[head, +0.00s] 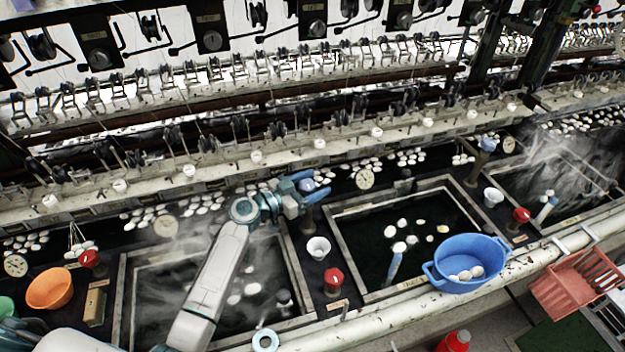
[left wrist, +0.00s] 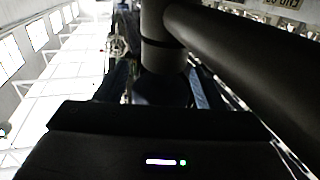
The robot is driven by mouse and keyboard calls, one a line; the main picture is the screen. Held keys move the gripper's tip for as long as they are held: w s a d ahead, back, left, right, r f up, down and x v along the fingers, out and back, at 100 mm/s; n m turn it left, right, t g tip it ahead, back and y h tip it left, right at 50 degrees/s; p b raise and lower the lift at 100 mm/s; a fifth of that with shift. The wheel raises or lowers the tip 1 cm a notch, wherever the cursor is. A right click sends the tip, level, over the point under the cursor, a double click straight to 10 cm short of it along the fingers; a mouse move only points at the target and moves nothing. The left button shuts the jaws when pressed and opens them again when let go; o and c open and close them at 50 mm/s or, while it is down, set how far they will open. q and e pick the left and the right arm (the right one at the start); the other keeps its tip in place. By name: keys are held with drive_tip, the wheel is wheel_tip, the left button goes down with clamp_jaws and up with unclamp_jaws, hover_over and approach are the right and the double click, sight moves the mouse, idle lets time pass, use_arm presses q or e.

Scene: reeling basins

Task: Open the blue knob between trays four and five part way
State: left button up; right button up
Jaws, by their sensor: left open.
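A blue knob (head: 308,184) tops a dark post on the strip between the two nearer basins, at the back. My left gripper (head: 311,186) is open, with one blue finger on the far side of this knob and one on the near side. Whether either finger touches it I cannot tell. Another blue knob (head: 489,145) stands farther right, between the middle and right basins. Tray numbers are too small to read. The left wrist view shows a dark post (left wrist: 163,50) and a thick dark bar close to the camera; the knob cannot be made out there. My right gripper is not in view.
Red knobs (head: 333,277) stand at the front of the dividers, with a white cup (head: 318,248) behind one. A blue basket (head: 467,262) sits on the middle basin's front edge. An orange bowl (head: 49,289) is at left. Reeling machinery runs behind the basins.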

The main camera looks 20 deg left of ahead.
use_arm(q)
drive_tip(key=shift+w+f, duration=0.1)
drive_tip(key=c, duration=1)
drive_tip(key=shift+o, duration=0.2)
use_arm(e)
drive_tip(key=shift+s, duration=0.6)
